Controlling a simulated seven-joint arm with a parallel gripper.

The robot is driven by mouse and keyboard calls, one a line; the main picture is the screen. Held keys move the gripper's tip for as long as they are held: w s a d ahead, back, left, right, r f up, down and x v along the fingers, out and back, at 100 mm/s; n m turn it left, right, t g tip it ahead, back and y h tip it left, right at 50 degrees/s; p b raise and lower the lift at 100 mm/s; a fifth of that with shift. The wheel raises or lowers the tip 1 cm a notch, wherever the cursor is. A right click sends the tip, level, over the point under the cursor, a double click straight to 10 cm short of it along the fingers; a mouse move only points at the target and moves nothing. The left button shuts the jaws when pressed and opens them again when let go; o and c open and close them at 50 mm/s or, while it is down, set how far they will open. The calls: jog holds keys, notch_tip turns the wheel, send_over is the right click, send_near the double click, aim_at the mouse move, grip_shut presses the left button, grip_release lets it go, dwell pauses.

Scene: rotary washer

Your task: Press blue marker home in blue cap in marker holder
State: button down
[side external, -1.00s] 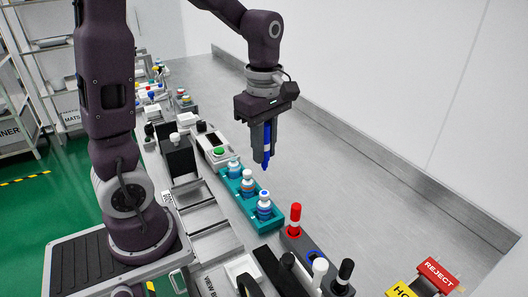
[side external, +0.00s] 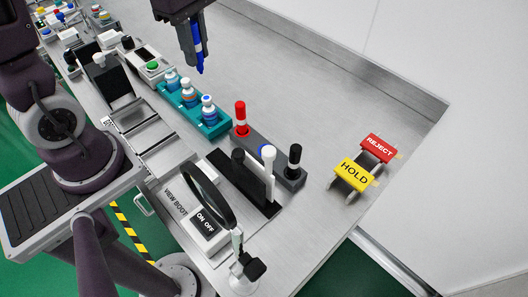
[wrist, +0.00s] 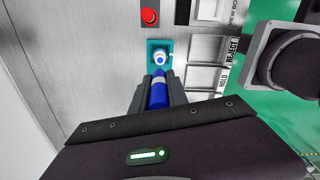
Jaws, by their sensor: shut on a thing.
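My gripper (side external: 196,42) is shut on the blue marker (side external: 200,58), which hangs upright, tip down, in the air near the teal rack. In the wrist view the blue marker (wrist: 158,94) sits between the two fingers (wrist: 158,86). The dark grey marker holder (side external: 290,178) stands apart from it, to the lower right in the side view. The holder carries a red marker (side external: 241,118) at its left end and a black one (side external: 295,156) at its right.
The teal rack (side external: 221,128) with 3 bottles lies between my gripper and the holder. A view booth (side external: 168,201) and a magnifier (side external: 208,194) stand in front of the holder. HOLD (side external: 354,172) and REJECT (side external: 379,147) signs are at right. The bench behind is clear.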

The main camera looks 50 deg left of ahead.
aim_at(194, 23)
jog(key=shift+r, duration=0.1)
dwell(0.3)
jog(key=r, duration=0.5)
jog(key=shift+w+d, duration=0.15)
jog(key=shift+d, duration=0.2)
jog(key=w+d+m, duration=0.2)
jog(key=d+m, duration=0.4)
jog(key=d, duration=1.1)
jog(key=shift+w+a+f, duration=0.1)
jog(key=shift+a+f, duration=0.1)
jog(key=shift+f, duration=4.95)
jog(key=shift+w+a+f, duration=0.1)
jog(key=shift+a+f, duration=0.05)
jog(key=shift+f, duration=4.95)
jog(key=shift+f, duration=0.3)
jog(key=c, duration=1.2)
grip_release()
